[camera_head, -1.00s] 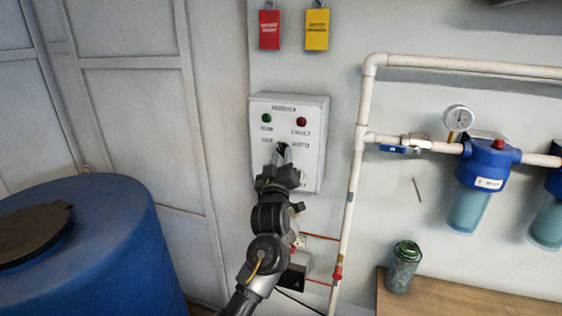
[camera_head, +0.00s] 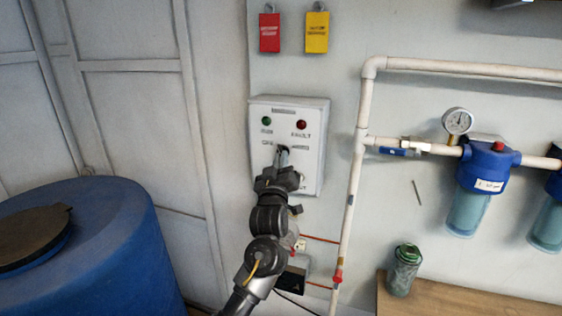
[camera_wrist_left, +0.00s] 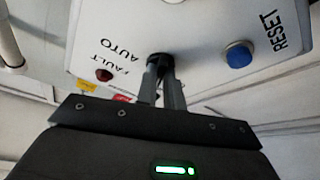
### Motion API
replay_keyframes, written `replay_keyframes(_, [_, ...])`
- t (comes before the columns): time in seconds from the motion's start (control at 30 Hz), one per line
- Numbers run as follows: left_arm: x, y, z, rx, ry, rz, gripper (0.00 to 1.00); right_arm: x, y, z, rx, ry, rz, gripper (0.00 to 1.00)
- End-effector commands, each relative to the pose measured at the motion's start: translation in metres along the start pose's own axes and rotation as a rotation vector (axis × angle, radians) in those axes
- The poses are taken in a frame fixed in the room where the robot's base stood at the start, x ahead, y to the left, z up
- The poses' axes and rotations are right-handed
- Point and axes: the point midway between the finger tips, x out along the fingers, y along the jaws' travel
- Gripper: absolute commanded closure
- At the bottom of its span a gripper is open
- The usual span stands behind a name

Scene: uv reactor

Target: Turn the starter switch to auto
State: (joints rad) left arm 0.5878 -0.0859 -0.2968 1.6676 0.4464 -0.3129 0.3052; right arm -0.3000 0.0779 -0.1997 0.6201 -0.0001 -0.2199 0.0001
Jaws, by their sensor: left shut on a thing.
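The starter box (camera_head: 312,125) is a white wall panel with a green lamp, a red lamp labelled FAULT, and labels around a black rotary switch. My left gripper (camera_head: 283,155) reaches up to the panel and is shut on the starter switch. In the left wrist view the black switch knob (camera_wrist_left: 159,62) sits between the fingertips of the left gripper (camera_wrist_left: 161,76), beside the AUTO label. The fingers cover part of the knob, so its exact pointing direction is hard to tell. A blue RESET button (camera_wrist_left: 238,54) is beside it. My right gripper is not in view.
A white pipe (camera_head: 355,170) runs vertically right of the box. A blue tank (camera_head: 110,245) stands at lower left. Red (camera_head: 269,32) and yellow (camera_head: 316,32) tags hang above. Blue filter housings (camera_head: 487,165) and a jar (camera_head: 403,270) on a wooden bench are at right.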

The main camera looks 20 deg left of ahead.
Motion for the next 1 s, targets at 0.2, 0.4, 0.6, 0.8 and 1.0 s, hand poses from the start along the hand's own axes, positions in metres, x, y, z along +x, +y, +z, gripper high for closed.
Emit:
replay_keyframes(0.2, [0.0001, -0.0027, -0.0001, 0.129, 0.001, 0.052, 1.00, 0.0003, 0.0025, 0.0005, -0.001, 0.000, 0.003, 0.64])
replay_keyframes(0.4, [0.0006, -0.0047, -0.0011, 0.298, 0.001, 0.122, 1.00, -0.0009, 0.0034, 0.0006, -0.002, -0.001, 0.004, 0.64])
replay_keyframes(0.6, [0.0012, -0.0068, -0.0025, 0.473, 0.001, 0.194, 1.00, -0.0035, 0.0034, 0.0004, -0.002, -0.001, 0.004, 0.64])
replay_keyframes(0.8, [0.0016, -0.0081, -0.0035, 0.639, 0.000, 0.264, 1.00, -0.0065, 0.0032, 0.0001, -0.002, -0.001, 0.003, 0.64])
replay_keyframes(1.0, [0.0020, -0.0095, -0.0045, 0.774, 0.000, 0.319, 1.00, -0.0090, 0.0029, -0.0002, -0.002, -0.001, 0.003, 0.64])
